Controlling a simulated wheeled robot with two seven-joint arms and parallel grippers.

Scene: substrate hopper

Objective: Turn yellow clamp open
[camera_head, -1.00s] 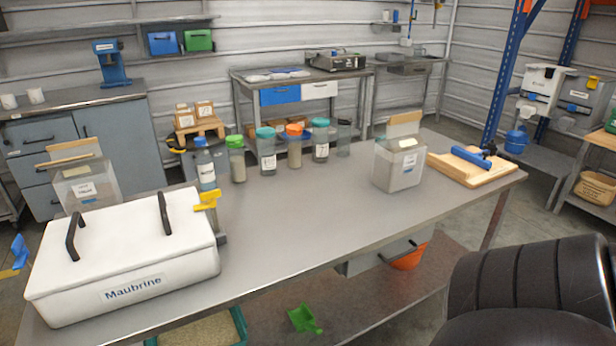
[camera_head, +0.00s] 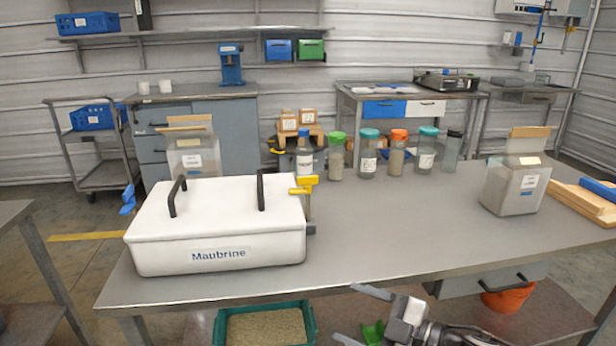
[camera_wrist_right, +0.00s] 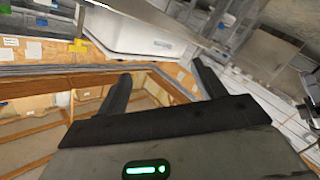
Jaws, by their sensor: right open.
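The yellow clamp (camera_head: 304,184) is at the right end of the white box labelled Maubrine (camera_head: 218,226), on a dark metal post by the box's corner. A small yellow patch (camera_wrist_right: 79,46) beside a white box in the right wrist view may be the same clamp. A blue clamp-like piece (camera_head: 128,200) shows at the box's left end. My right gripper (camera_head: 357,315) is low, in front of the table's front edge, well below and right of the yellow clamp. Its fingers are apart and empty in the right wrist view (camera_wrist_right: 160,80). My left gripper is out of view.
Several lidded jars (camera_head: 368,158) stand along the table's back edge. A clear bin (camera_head: 515,187) stands on the right, near a wooden board (camera_head: 580,203). The grey tabletop (camera_head: 400,222) is clear in the middle. A drawer (camera_head: 490,282) hangs under the table.

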